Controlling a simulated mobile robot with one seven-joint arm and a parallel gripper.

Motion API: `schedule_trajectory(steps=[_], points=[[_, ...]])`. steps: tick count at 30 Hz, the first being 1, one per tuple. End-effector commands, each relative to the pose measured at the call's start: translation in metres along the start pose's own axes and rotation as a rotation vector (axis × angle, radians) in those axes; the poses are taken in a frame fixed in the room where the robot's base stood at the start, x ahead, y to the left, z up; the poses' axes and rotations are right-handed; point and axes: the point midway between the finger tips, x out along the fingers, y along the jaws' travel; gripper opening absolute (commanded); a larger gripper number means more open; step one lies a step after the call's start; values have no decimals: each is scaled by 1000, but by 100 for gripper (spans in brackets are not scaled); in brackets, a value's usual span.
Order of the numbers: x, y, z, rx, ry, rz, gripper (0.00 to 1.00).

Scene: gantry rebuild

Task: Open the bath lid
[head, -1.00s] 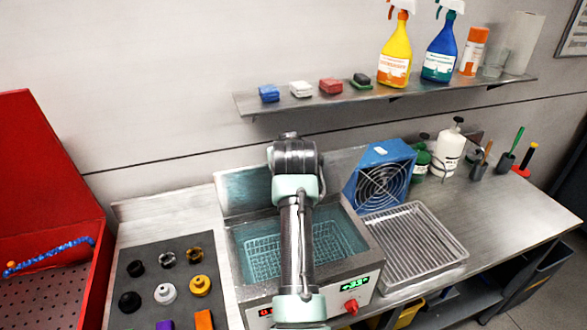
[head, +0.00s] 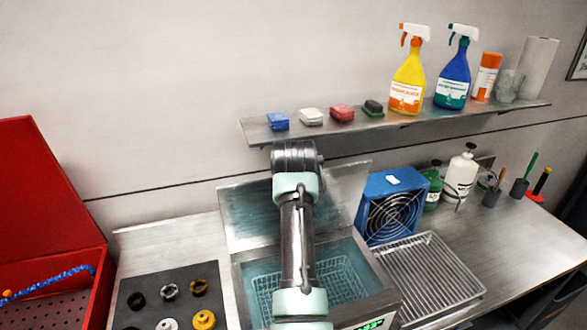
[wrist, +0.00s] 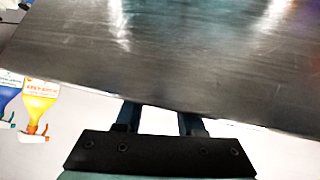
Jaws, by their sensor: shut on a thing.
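The bath (head: 375,305) is a metal tank with a wire basket (head: 343,278) inside, in the lower middle of the head view. Its lid (head: 246,222), a flat metal plate, stands raised along the bath's rear edge, and the bath's mouth is uncovered. My arm reaches over the bath and covers the middle of the lid. In the wrist view the lid (wrist: 170,55) fills the top. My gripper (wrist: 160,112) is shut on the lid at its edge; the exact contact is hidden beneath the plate. In the head view my fingertips are hidden behind my wrist.
A wall shelf (head: 440,115) with spray bottles and small coloured blocks is above and behind the lid. A blue fan (head: 375,195) and a wire drying rack (head: 430,275) stand right of the bath. A grey mat (head: 150,282) with round parts lies left, beside a red box (head: 45,200).

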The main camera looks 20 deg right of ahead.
Motion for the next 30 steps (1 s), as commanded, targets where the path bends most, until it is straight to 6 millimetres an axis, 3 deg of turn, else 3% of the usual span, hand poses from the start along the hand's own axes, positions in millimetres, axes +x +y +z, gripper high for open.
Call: schedule_trajectory(steps=[1, 6, 7, 12, 23, 30], points=[[6, -6, 15, -4, -31, -12, 0], [6, -7, 15, -4, -31, -12, 0], [6, -7, 15, -4, -31, -12, 41], [6, -6, 14, -3, -29, -11, 72], [4, -4, 11, -2, -24, -7, 72], [-12, -3, 10, -2, -17, -5, 72]])
